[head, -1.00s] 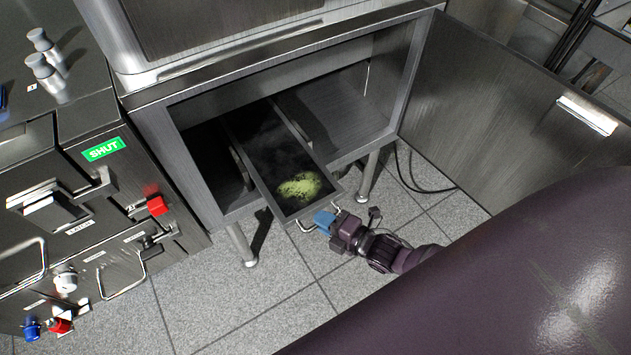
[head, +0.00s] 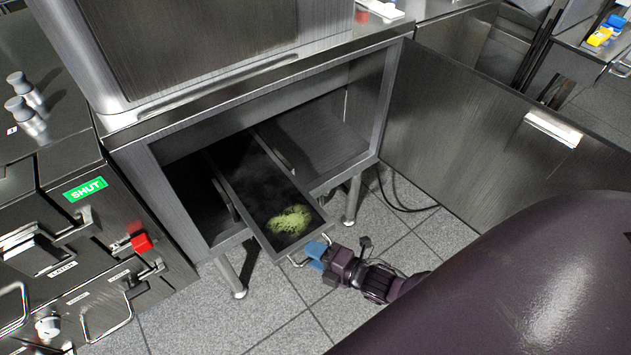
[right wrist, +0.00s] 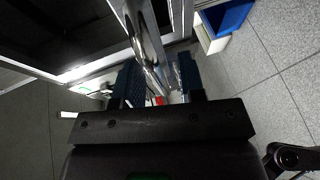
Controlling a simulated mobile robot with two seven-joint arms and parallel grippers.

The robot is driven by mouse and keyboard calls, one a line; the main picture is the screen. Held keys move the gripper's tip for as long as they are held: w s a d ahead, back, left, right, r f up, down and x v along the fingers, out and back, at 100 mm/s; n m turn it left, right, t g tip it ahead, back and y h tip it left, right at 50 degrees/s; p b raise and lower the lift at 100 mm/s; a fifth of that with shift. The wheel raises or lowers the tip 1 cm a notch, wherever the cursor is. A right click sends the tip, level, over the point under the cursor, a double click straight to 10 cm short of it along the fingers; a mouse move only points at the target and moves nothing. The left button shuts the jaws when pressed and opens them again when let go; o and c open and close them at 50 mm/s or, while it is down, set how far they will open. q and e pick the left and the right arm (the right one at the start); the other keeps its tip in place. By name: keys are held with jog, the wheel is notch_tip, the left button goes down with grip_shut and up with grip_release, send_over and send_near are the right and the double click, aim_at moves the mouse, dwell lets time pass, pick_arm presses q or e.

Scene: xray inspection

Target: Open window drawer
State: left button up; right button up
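The window drawer (head: 266,205) is pulled well out of the dark metal cabinet, with a yellow-green patch (head: 290,220) on its floor. Its thin metal handle (head: 292,262) is at the front, partly hidden by my right gripper. My right gripper (head: 317,256) is at the handle, its blue fingers spread apart. In the right wrist view the two blue fingers (right wrist: 160,85) stand apart, with shiny metal, likely the handle, between and beyond them. I cannot tell whether a finger touches it. My left gripper is not in view.
The cabinet (head: 180,185) stands on legs, and its large door (head: 490,125) is swung open to the right. A panel with a green SHUT label (head: 85,189) and a red knob (head: 141,243) is at the left. Tiled floor (head: 260,325) is free in front.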

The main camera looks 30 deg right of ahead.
jog(key=shift+s+d, duration=0.1)
jog(key=shift+s, duration=0.1)
pick_arm(q)
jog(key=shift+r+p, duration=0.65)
jog(key=shift+p, duration=0.15)
pick_arm(e)
jog(key=v, duration=1)
jog(key=shift+s, duration=0.2)
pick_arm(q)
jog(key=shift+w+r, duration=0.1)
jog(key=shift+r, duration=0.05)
pick_arm(e)
jog(key=shift+r, duration=0.15)
pick_arm(q)
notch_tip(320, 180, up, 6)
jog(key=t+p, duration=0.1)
jog(key=p, duration=0.6)
pick_arm(e)
jog(key=s+d+r+m+g+h, duration=0.1)
jog(key=s+r+m+h, duration=0.2)
jog(key=r+m, duration=0.3)
jog(key=s+d+r+m+g+h, duration=0.1)
jog(key=s+r+m+g+h, duration=0.1)
jog(key=m, duration=1.3)
notch_tip(320, 180, up, 4)
jog(key=shift+s+f+h, duration=0.1)
jog(key=shift+s+h, duration=0.7)
jog(key=shift+s, duration=0.35)
